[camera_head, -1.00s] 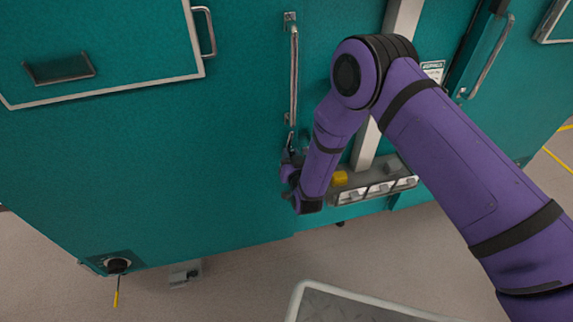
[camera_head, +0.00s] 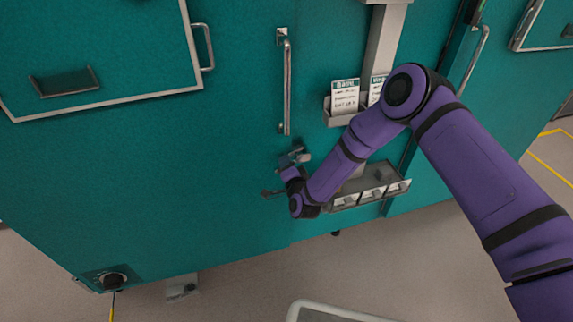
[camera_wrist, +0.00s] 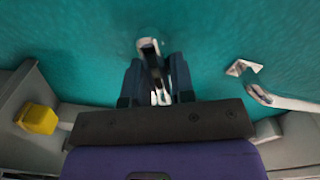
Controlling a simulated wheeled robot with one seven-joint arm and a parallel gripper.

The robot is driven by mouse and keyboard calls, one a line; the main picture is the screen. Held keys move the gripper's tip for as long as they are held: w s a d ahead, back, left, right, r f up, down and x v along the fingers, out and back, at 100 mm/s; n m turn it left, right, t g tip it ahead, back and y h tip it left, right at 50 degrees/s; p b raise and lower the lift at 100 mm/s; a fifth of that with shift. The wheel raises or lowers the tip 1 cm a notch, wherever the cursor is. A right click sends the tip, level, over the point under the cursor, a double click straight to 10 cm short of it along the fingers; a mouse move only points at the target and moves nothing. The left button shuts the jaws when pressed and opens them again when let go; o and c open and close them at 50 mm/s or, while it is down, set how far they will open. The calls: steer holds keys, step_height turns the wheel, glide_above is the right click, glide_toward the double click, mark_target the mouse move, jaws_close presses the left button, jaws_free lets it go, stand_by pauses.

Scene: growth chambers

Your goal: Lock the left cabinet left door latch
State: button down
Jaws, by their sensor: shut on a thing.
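The left cabinet's teal left door (camera_head: 150,170) fills the left of the head view and looks closed, with a long vertical metal handle (camera_head: 287,85). The door latch (camera_wrist: 149,46) is a small silver piece on the teal face in the wrist view, and its lever runs down between my fingers. My gripper (camera_wrist: 158,82) is shut on this lever. In the head view my gripper (camera_head: 289,172) is against the door just below the handle, where my wrist and fingers hide much of the latch. The lever's exact angle is hard to tell.
A grey tray (camera_head: 345,203) on the cabinet front lies right of my wrist, with a card holder (camera_head: 343,118) above it.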

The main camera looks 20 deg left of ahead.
steer(key=m, duration=0.5)
steer(key=shift+f, duration=0.25)
stand_by(0.5)
steer(key=c, duration=1.1)
jaws_free()
steer(key=v, duration=1)
steer(key=shift+s+d, duration=0.3)
